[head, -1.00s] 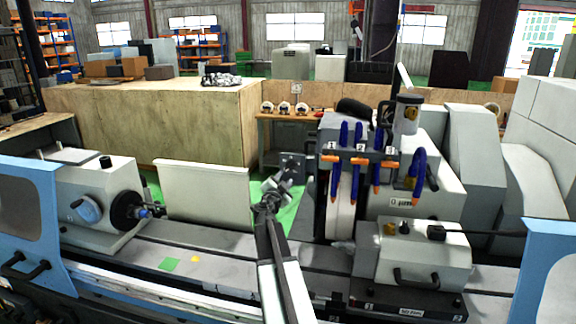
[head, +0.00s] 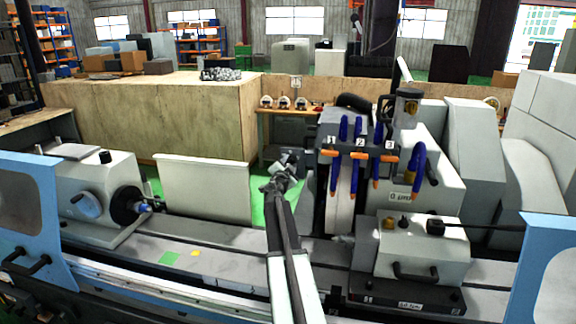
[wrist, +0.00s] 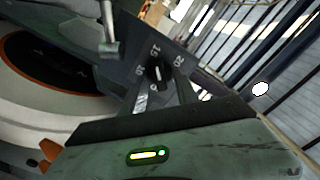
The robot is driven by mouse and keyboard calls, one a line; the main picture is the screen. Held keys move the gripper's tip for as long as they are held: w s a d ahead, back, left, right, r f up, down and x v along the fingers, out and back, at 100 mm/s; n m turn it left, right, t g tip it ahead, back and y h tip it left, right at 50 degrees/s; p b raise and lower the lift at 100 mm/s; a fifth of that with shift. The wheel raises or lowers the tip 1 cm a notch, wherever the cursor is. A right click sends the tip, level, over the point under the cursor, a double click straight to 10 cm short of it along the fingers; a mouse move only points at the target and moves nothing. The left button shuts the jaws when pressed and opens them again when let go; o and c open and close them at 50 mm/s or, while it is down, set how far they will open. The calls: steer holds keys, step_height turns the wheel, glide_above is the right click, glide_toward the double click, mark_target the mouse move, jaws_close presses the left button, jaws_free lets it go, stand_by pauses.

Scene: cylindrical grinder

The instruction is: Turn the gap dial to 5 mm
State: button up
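The gap dial (wrist: 158,73) is a small black knob with a white line, on a dark panel marked 5, 10, 15 and 20. I cannot tell for sure which number the line points at. My gripper (wrist: 163,84) has its two dark fingers apart, with the dial showing between their tips in the wrist view. Whether the fingers touch the knob is not clear. In the head view my gripper (head: 286,166) is in front of the small dark panel left of the grinding wheel (head: 340,203), and the dial is hidden there.
In the wrist view the large wheel (wrist: 25,108) with an orange ring is at the left, and a metal rod with a blunt end (wrist: 108,32) hangs near the panel. In the head view, orange-tipped blue nozzles (head: 359,135) stand right of my gripper.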

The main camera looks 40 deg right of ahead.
jaws_close()
steer(key=shift+a, duration=0.1)
steer(key=shift+n, duration=0.3)
